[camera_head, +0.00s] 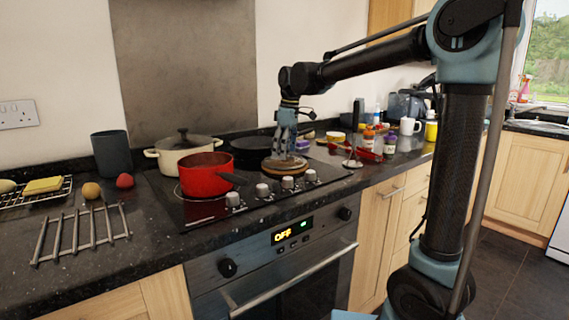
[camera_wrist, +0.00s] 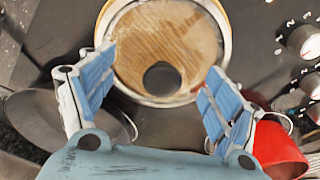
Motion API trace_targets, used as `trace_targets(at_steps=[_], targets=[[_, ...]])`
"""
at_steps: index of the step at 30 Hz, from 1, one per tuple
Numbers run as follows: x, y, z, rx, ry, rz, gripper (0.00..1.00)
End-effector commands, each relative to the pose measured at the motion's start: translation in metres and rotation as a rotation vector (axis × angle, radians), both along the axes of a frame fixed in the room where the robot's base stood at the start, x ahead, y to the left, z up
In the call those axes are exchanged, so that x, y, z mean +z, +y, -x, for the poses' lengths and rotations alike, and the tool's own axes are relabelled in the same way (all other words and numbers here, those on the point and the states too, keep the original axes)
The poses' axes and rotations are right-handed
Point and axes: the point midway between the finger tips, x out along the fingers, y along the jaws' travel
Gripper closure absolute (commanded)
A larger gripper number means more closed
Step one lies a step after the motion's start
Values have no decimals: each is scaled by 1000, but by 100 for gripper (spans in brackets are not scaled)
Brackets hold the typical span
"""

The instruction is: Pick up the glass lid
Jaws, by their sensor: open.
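The glass lid (camera_wrist: 170,38) is round and see-through, with a pale rim and a dark round knob (camera_wrist: 162,77). It appears to lie on a round wooden board, whose brown surface shows through the glass and past the rim. In the head view the lid (camera_head: 292,162) is at the right part of the hob, partly hidden by my fingers. My gripper (camera_head: 284,148) points down just over it. In the wrist view my gripper (camera_wrist: 158,72) is open, its blue-padded fingers on either side of the knob. I cannot tell the exact height gap.
A red saucepan (camera_head: 205,174) stands left of my gripper, its handle pointing towards the lid. A cream pot (camera_head: 184,150) and a dark pan (camera_head: 252,150) stand behind. Jars and a white mug (camera_head: 407,126) crowd the counter to the right. Hob knobs (camera_head: 288,182) line the front.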

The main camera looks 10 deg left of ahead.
Motion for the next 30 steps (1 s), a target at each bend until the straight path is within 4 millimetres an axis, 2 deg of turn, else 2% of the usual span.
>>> trace_targets(at_steps=[8, 15, 18, 30], targets=[[-2, 0, 0, 0, 0, 0, 21], [-2, 0, 0, 0, 0, 0, 75], [-3, 0, 0, 0, 0, 0, 90], [-4, 0, 0, 0, 1, 1, 92]])
